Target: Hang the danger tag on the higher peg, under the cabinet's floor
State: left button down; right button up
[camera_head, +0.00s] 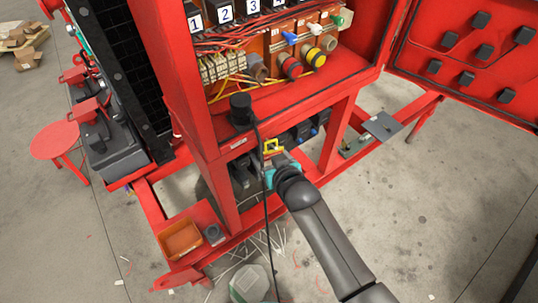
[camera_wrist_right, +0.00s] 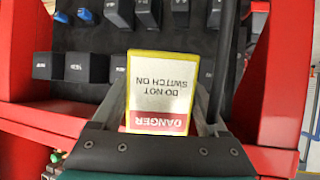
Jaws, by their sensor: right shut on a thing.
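The danger tag (camera_head: 273,146) is a small yellow-edged card just below the cabinet's floor. In the right wrist view the tag (camera_wrist_right: 163,85) has a white middle reading "DO NOT SWITCH ON" and a red "DANGER" band, with its text upside down. My right gripper (camera_head: 275,158) is shut on the tag's red-band end, with fingers on both sides in the wrist view (camera_wrist_right: 163,118). I cannot make out either peg for certain; the tag and gripper hide part of the space behind. My left gripper is not in view.
A black cable (camera_head: 259,150) hangs from a black fitting (camera_head: 240,108) close beside the tag. Dark blocks (camera_wrist_right: 86,68) stand on a dark panel behind it. Red frame posts (camera_head: 337,128) flank the space. An orange bin (camera_head: 180,240) sits at lower left.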

jog(key=o, duration=1.3)
jog(key=shift+c, duration=0.2)
jog(key=p+v, duration=0.2)
jog(key=v, duration=1.3)
jog(key=shift+s+d, duration=0.1)
